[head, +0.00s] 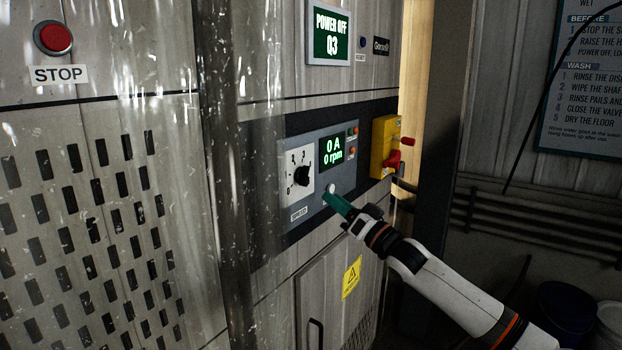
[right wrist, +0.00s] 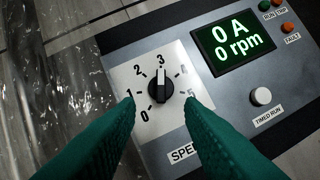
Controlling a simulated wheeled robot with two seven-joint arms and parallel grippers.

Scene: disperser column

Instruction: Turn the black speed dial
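The black speed dial (head: 302,176) sits on a white scale plate on the grey control panel, left of the green display. In the right wrist view the dial (right wrist: 161,97) is ringed by numbers, and its raised bar stands nearly upright, with a pale mark towards the 3. My right gripper (head: 329,198) has teal fingers and is in front of the panel, below and right of the dial in the head view. In the right wrist view its fingers (right wrist: 160,103) are apart, one on each side of the dial, with nothing held. My left gripper is not in view.
The display (right wrist: 231,43) reads 0 A and 0 rpm. A white timed-run button (right wrist: 261,96) lies to its lower right. A yellow box with a red switch (head: 385,147) is right of the panel. A clear plastic strip curtain (head: 232,150) hangs left of the panel.

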